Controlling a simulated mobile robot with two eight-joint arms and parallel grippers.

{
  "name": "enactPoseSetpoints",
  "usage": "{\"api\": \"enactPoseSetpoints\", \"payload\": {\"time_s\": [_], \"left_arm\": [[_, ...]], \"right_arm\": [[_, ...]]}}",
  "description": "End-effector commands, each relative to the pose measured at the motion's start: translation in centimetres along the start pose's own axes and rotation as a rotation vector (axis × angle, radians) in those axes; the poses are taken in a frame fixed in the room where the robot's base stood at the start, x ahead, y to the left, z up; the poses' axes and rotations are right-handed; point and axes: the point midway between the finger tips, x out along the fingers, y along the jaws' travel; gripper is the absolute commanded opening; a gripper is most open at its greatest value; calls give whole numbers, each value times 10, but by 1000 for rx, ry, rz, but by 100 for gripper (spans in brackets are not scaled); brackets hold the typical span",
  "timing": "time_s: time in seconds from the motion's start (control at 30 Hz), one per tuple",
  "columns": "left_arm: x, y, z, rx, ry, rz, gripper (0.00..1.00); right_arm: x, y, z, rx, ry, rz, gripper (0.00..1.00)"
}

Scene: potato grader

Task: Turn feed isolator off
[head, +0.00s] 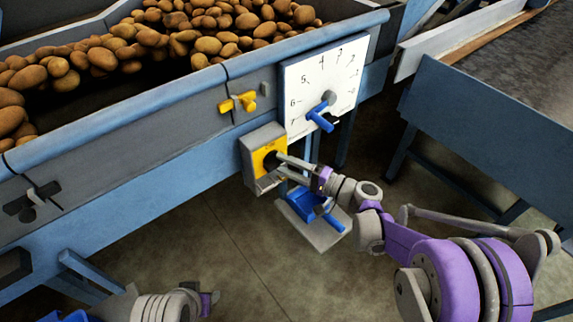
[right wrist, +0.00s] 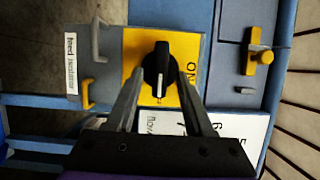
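The feed isolator is a grey box (head: 249,160) with a yellow plate (head: 268,152) on the grader's side. In the right wrist view its black rotary knob (right wrist: 160,62) stands on the yellow plate (right wrist: 133,50), with the knob's white line towards the picture's bottom. "ON" is printed to the right of the knob, and a "feed isolator" label (right wrist: 71,62) is at the left. My right gripper (head: 281,162) is at the plate; in the wrist view its open fingers (right wrist: 160,82) flank the knob with gaps visible. My left gripper (head: 212,299) is low at the left, its fingers unclear.
A white dial board (head: 345,66) with a blue handle (head: 319,118) is just above right. A yellow valve handle (head: 238,102) is above the box. A blue tray on a grey plate (head: 315,232) is below.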

Motion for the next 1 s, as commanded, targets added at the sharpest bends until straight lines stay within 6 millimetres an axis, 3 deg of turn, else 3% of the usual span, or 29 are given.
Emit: {"api": "enactPoseSetpoints", "payload": {"time_s": [0.27,0.7,1.0], "left_arm": [[-1,0,0,0,0,0,50],[-11,0,-3,0,4,0,50],[-12,0,-3,0,4,0,50]], "right_arm": [[-8,0,0,-1,1,0,52],[-89,-1,-1,-1,3,1,52],[-109,0,0,0,1,1,52]]}}
